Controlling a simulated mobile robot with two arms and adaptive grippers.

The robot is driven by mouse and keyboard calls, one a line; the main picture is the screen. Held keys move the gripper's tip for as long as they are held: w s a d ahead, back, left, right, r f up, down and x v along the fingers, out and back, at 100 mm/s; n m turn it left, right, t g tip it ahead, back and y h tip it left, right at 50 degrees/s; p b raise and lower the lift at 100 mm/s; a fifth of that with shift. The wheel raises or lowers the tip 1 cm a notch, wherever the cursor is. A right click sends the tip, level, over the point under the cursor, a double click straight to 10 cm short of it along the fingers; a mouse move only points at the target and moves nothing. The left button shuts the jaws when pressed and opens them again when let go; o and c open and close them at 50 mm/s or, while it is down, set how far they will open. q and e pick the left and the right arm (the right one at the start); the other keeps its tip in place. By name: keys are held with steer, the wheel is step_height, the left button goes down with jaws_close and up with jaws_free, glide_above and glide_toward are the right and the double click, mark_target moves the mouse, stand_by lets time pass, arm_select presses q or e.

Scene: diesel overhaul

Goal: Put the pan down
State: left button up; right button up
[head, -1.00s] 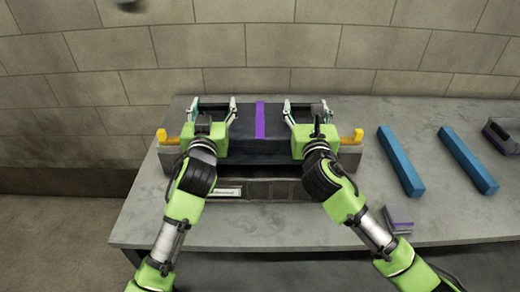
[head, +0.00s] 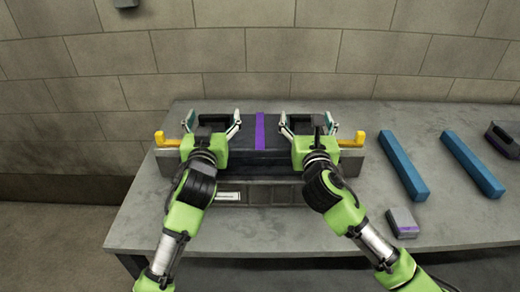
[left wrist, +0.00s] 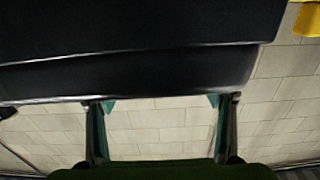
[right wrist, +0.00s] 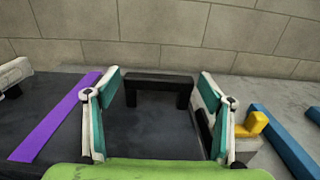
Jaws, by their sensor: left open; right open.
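The pan (head: 262,158), a long dark box with a purple stripe across its middle, lies level on the grey block with yellow end pieces on the table. My left gripper (head: 210,122) is open over the pan's left part, and my right gripper (head: 308,124) is open over its right part. In the right wrist view a black handle (right wrist: 158,80) stands on the pan beyond the open fingers (right wrist: 158,90), with no visible grip on it. The left wrist view shows a dark body (left wrist: 130,65) above the open fingers (left wrist: 160,105); contact there cannot be told.
Yellow end pieces (head: 160,140) (head: 353,140) stick up beside the pan. Two blue bars (head: 404,165) (head: 470,162) lie to the right. A small grey box with purple (head: 403,222) sits near the front edge, and a dark handled part (head: 503,140) lies at far right.

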steer(key=shift+s, duration=0.15)
arm_select(q)
steer(key=s, duration=1.2)
arm_select(e)
steer(key=s, duration=1.2)
